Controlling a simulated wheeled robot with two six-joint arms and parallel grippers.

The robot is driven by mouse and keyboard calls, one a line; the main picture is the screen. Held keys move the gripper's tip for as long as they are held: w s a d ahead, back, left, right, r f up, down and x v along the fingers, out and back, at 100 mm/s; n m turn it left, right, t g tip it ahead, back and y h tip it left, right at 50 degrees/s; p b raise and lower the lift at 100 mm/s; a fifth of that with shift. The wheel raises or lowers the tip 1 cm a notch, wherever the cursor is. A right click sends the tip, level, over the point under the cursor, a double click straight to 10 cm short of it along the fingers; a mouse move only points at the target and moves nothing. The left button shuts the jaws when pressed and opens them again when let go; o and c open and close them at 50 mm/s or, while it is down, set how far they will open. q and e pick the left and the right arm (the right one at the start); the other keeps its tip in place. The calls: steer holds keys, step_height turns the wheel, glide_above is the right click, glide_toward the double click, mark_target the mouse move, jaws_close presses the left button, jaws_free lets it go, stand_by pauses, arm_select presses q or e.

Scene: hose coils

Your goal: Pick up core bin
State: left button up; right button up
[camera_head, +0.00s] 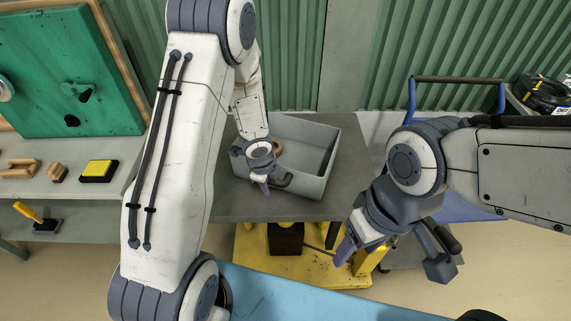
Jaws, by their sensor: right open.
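The core bin, a grey open-topped box (311,185), sits on a dark grey table (345,165) in the middle of the head view. A brown, rounded thing (278,147) shows inside it, partly hidden by my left wrist. My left gripper (270,184) is at the bin's near wall, towards its left side, and overlaps the rim in the picture. Whether its fingers are closed on the wall is not clear. My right gripper (394,256) is open and empty, in front of the table to the right of the bin, with its fingers wide apart.
A yellow stand (258,262) is below the table. A blue cart handle (457,79) rises at right, beside a black coil (544,92). A left bench (125,152) carries wooden pieces (18,168), a yellow-black block (98,171) and a green board (65,60).

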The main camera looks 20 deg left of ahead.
arm_select(q)
jaws_close()
stand_by(1.3)
steer(key=shift+w, duration=0.1)
